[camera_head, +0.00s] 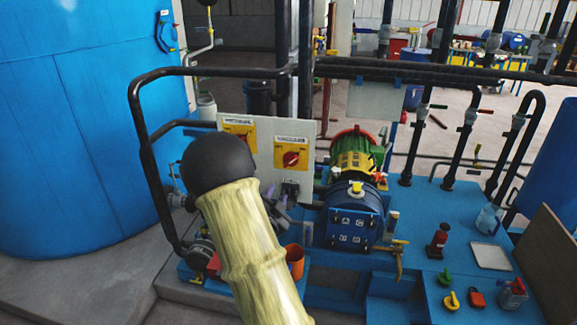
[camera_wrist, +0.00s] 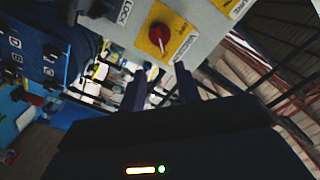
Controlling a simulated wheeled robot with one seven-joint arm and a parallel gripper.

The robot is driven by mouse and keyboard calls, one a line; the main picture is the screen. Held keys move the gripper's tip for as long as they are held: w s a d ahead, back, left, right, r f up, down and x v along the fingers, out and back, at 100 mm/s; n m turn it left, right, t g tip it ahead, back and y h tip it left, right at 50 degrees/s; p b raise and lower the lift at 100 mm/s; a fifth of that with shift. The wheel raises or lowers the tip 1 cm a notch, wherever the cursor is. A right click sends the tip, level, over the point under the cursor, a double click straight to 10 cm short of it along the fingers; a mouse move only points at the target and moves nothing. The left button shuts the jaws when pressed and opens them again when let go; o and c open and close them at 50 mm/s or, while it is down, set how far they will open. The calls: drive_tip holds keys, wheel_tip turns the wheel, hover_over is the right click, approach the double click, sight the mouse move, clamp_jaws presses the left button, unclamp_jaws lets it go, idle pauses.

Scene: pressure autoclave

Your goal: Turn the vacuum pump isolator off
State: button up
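A pale panel (camera_head: 304,129) carries two yellow isolator plates in the head view. The right isolator (camera_head: 291,157) has a red rotary knob; the left isolator (camera_head: 240,129) is partly hidden by my arm. Their labels are too small to read surely. In the wrist view one red knob (camera_wrist: 158,36) shows on its yellow plate, its pale handle bar toward the fingers. My gripper (camera_wrist: 161,72) is open and empty, its two dark fingers apart, pointing at the panel below the knob. They appear not to touch it. In the head view my arm mostly hides the gripper.
A black pipe rail (camera_head: 210,71) runs around and behind the panel. A blue pump (camera_head: 352,213) stands right of it. An orange cup (camera_head: 295,262) is near my arm. A large blue tank (camera_head: 75,130) fills the left. Loose tools and bottles lie on the blue deck at right.

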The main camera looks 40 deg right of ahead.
sight(289, 164)
drive_tip(key=p+x, duration=0.5)
drive_tip(key=x, duration=1.2)
clamp_jaws()
